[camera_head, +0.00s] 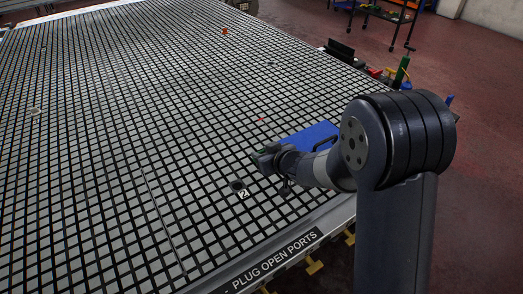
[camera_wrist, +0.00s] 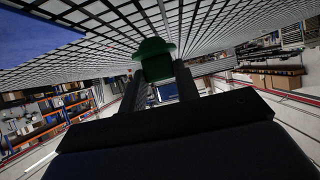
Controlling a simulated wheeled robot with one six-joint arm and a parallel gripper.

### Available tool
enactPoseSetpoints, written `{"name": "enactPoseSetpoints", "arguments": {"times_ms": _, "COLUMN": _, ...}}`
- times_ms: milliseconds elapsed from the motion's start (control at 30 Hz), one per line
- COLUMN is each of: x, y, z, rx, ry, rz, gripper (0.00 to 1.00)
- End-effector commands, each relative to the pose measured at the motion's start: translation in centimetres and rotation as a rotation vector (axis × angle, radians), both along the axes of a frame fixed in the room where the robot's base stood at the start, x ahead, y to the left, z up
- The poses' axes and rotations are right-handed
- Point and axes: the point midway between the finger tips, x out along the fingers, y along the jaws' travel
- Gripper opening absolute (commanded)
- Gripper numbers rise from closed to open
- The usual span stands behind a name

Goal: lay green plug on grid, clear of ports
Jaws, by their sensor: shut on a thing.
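A green plug (camera_wrist: 154,58) with a domed body and a wider rim sits between the two dark fingers of my gripper (camera_wrist: 158,80) in the wrist view. The gripper is shut on it. In the head view my gripper (camera_head: 266,158) is low over the near right part of the grid table (camera_head: 110,150), and the plug is barely visible at its tip. I cannot tell whether the plug touches the grid. A dark round port (camera_head: 237,185) with a label reading 2 (camera_head: 243,194) lies just left of and nearer than the gripper.
A blue panel (camera_head: 312,137) with a dark handle lies right behind my gripper. A small red mark (camera_head: 262,120) is beyond it, and an orange piece (camera_head: 225,31) stands farther off. A pale round item (camera_head: 35,111) is at the left. Much of the grid is bare.

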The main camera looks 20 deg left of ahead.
Motion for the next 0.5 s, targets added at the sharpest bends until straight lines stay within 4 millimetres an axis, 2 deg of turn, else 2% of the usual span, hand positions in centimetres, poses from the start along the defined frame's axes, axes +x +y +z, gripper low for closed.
{"name": "enactPoseSetpoints", "arguments": {"times_ms": 267, "x": 0.0, "y": -0.1, "z": 0.1, "rx": -0.001, "ry": 0.001, "rz": -0.002, "gripper": 0.08}}
{"name": "enactPoseSetpoints", "arguments": {"times_ms": 500, "x": 0.0, "y": -0.1, "z": -1.7, "rx": -0.001, "ry": 0.000, "rz": -0.003, "gripper": 0.08}}
